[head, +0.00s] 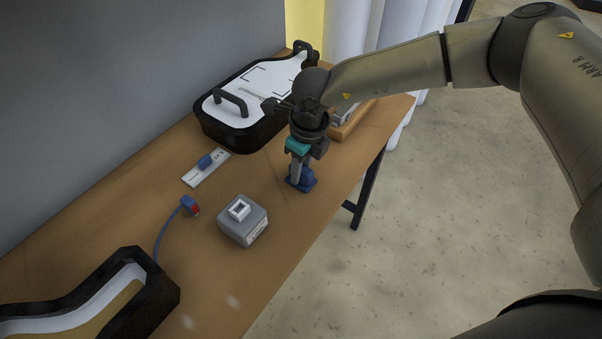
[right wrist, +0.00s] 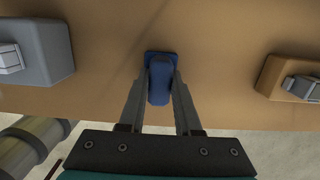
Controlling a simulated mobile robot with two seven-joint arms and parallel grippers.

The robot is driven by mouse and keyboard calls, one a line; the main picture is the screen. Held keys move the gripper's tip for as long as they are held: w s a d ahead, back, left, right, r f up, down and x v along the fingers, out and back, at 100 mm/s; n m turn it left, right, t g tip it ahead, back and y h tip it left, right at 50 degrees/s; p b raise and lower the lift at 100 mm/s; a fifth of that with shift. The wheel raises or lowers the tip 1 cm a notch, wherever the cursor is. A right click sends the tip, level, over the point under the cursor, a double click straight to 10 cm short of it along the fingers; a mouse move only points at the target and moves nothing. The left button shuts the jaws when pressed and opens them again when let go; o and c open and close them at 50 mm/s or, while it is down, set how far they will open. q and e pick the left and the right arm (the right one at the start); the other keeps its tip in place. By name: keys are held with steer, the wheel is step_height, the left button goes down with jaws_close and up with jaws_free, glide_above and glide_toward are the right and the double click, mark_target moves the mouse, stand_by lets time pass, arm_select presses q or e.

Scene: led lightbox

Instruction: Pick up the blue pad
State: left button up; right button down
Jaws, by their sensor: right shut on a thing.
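The blue pad (head: 304,183) is a small blue piece with a flat square base and a raised grip, near the table's right edge in the head view. It also shows in the right wrist view (right wrist: 160,82), between the fingers. My right gripper (head: 297,171) points down at it and is shut on its raised grip; it also shows in the right wrist view (right wrist: 160,90). The base looks to be on or very near the tabletop; I cannot tell if there is a gap. My left gripper is not in view.
A grey box with a white socket (head: 252,229) stands left of the pad. Behind it lie a white strip with a blue slider (head: 197,176) and a blue cable with a red-tipped plug (head: 190,206). A black-rimmed lightbox (head: 226,136) and an orange-brown block (head: 352,121) stand farther back.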

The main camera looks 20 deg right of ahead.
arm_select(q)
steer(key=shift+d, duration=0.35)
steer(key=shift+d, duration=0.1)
arm_select(e)
steer(key=shift+r, duration=0.1)
steer(key=shift+r, duration=0.3)
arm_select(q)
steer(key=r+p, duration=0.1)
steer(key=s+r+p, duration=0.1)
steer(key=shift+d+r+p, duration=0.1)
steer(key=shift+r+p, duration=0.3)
arm_select(e)
step_height(320, 180, up, 19)
steer(key=shift+r, duration=0.15)
steer(key=c, duration=1.2)
jaws_free()
jaws_close()
